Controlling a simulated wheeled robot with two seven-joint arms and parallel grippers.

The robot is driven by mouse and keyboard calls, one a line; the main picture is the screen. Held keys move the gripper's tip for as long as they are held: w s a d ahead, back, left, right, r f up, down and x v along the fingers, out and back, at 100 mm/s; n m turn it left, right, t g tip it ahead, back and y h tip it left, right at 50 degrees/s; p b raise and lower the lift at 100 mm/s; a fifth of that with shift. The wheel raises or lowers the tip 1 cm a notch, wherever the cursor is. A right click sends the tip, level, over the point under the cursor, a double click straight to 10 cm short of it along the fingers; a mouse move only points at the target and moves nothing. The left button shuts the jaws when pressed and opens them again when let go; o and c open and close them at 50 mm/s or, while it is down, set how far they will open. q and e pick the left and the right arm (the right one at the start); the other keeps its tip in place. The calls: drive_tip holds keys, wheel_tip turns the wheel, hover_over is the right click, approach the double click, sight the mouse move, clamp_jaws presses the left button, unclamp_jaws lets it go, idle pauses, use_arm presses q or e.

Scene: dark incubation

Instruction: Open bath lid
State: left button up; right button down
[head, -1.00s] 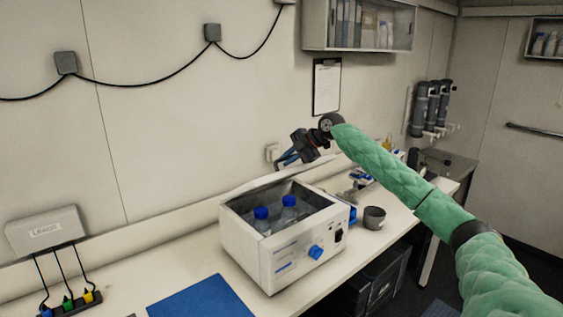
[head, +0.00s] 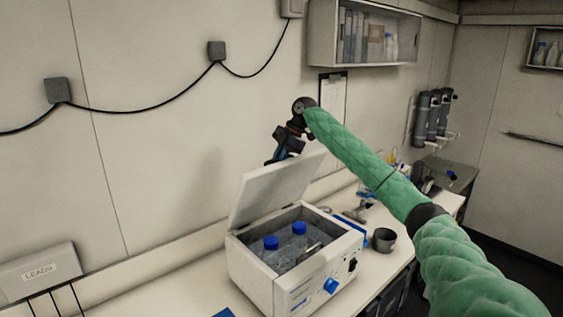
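The white water bath (head: 262,281) stands on the bench with its top open. Its lid (head: 268,190) stands raised along the bath's back edge, its broad face towards me. Two blue-capped bottles (head: 271,244) sit inside the basin. My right gripper (head: 275,158), dark with blue on its fingers, is at the lid's upper edge, pointing down. The fingertips are partly hidden, so I cannot tell whether they touch the lid or are open or shut. My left gripper is not in view.
A grey cup (head: 383,240) stands right of the bath. Small labware lies behind it on the bench. A wall shelf (head: 365,35) and a clipboard (head: 333,98) are above. A box labelled LEADS (head: 38,274) is at the left.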

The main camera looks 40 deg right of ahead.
drive_tip(key=shift+w+a+r+g, duration=0.15)
drive_tip(key=shift+w+g, duration=0.35)
drive_tip(key=shift+w, duration=0.75)
drive_tip(key=c, duration=1.7)
unclamp_jaws()
drive_tip(key=shift+r, duration=0.1)
